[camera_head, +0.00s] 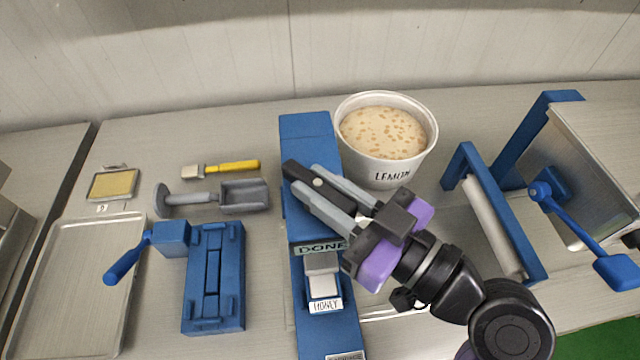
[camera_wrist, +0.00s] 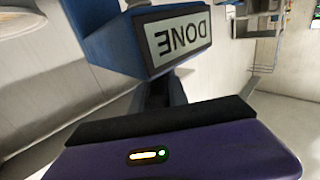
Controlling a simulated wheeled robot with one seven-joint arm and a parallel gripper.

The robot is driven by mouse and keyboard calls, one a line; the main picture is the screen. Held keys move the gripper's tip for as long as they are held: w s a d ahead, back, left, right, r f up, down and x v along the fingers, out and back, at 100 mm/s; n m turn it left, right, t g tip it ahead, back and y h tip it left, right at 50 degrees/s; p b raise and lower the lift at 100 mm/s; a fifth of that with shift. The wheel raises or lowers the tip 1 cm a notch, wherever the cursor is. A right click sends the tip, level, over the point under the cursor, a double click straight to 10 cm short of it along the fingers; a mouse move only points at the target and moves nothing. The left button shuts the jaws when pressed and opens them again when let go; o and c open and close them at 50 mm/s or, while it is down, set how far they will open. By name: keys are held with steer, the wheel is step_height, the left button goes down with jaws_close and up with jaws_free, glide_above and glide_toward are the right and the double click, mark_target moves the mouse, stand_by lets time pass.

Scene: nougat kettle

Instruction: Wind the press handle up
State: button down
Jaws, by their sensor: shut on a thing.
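A tall blue stand (camera_head: 305,130) with a DONE sign (camera_head: 320,248) stands at the middle of the counter in the head view. A dark bar with a pale round spot (camera_head: 318,183), which looks like the press handle, slants across its upper part. My gripper (camera_head: 316,188) comes from the lower right, with its two grey fingers along either side of the bar, shut on it. Fingers and gripper body hide part of the bar and the stand. In the wrist view the DONE sign (camera_wrist: 178,40) appears upside down above my purple gripper body (camera_wrist: 190,150); the fingertips are not clear there.
A white tub labelled LEMON (camera_head: 385,140) stands close behind my gripper. A small HONEY block (camera_head: 322,275) sits below the sign. A blue cranked device (camera_head: 215,275), a grey scoop (camera_head: 243,195) and a metal tray (camera_head: 75,285) lie left. A roller frame (camera_head: 495,225) stands right.

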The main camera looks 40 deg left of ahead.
steer(key=shift+f+b, duration=0.1)
steer(key=shift+b, duration=0.2)
steer(key=n+g+b, duration=0.2)
steer(key=b, duration=0.1)
steer(key=shift+w+f+g, duration=0.15)
steer(key=shift+w+g, duration=0.05)
steer(key=shift+g, duration=0.2)
steer(key=n+g+b, duration=0.1)
steer(key=g+b, duration=0.1)
steer(key=n+g+h+b, duration=0.1)
steer(key=g, duration=0.1)
steer(key=shift+n+h+b, duration=0.3)
steer(key=shift+b, duration=0.05)
steer(key=n+g+h+b, duration=0.5)
steer(key=n+g+b, duration=0.1)
steer(key=g+b, duration=0.1)
steer(key=shift+a+h, duration=0.1)
steer(key=shift+h, duration=0.3)
steer(key=n+g+h+b, duration=0.2)
steer(key=h+b, duration=0.1)
steer(key=b, duration=0.3)
steer(key=shift+f+n+h, duration=0.1)
steer(key=shift+n+h, duration=0.3)
steer(key=n+g+h+b, duration=0.1)
steer(key=b, duration=0.1)
steer(key=shift+h+b, duration=0.4)
steer(key=shift+r+n+h+b, duration=0.4)
steer(key=shift+h+b, duration=0.1)
steer(key=shift+b, duration=0.25)
